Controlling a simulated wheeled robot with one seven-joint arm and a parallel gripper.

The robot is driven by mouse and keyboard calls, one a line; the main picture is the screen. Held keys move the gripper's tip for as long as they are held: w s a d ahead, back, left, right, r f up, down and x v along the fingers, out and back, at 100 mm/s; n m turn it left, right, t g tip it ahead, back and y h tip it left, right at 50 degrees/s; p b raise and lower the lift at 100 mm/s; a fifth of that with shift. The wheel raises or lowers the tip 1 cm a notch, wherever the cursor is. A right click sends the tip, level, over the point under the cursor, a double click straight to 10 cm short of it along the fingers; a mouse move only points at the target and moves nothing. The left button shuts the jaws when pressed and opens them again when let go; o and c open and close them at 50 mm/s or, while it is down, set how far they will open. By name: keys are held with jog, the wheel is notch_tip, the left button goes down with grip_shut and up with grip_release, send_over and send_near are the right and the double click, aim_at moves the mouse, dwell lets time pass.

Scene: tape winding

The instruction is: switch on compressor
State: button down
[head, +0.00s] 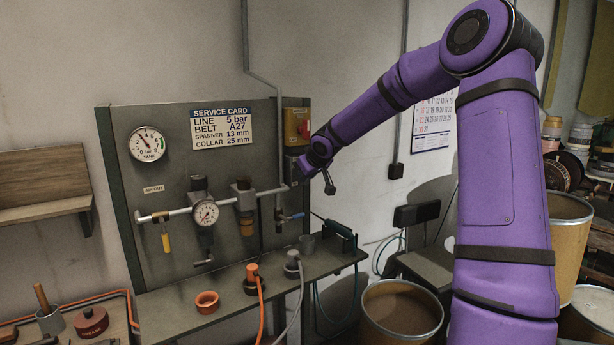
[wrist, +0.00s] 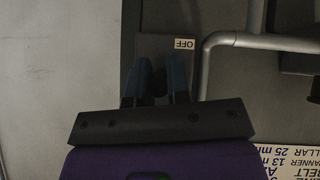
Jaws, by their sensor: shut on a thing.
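A grey switch box (wrist: 150,46) with a white OFF label (wrist: 184,44) fills the upper middle of the wrist view, which shows the panel upside down. My gripper (wrist: 159,76) is over this box, its two blue fingers shut on a dark switch knob (wrist: 159,84) between them. The knob is mostly hidden and its angle is hard to tell. In the head view my gripper (head: 318,178) is at the panel's right edge, below a yellow box (head: 290,124) with a red part.
A grey pipe (head: 233,204) and a gauge (head: 205,213) are left of my gripper. The tank gauge (head: 147,143) and service card (head: 221,128) are higher on the panel. A shelf (head: 190,323) with hose fittings (head: 252,273) is below. A drum (head: 402,310) stands lower right.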

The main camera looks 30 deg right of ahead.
jog(key=shift+r, duration=0.1)
dwell(0.5)
jog(key=c, duration=1.1)
grip_release()
jog(key=v, duration=1)
jog(key=shift+s+r, duration=0.15)
jog(key=shift+r, duration=0.2)
